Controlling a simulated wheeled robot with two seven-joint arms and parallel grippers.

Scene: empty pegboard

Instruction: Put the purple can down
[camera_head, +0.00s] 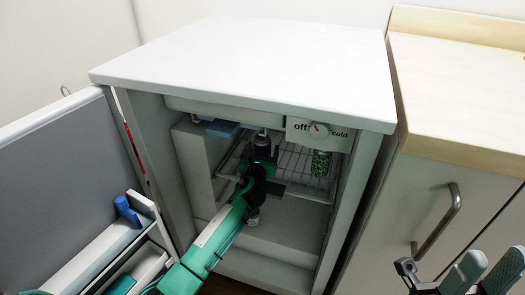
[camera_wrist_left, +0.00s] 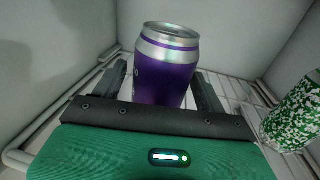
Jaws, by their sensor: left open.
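The purple can (camera_wrist_left: 166,72) stands upright on a wire shelf inside the open fridge, its silver top showing. In the head view the can (camera_head: 262,143) shows as a dark shape at the gripper's far end. My left gripper (camera_wrist_left: 160,85) is open, with one finger on each side of the can and a small gap at each side. In the head view my left gripper (camera_head: 260,158) reaches into the fridge. The can's lower end is hidden behind the gripper's body. My right gripper (camera_head: 440,275) is partly in view at the bottom right corner.
A green and white can (camera_head: 320,163) stands to the right on the same wire shelf (camera_head: 297,165); it also shows in the wrist view (camera_wrist_left: 293,115). The fridge's white top (camera_head: 250,60) and side walls close in the space. The open door (camera_head: 60,160) stands at the left.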

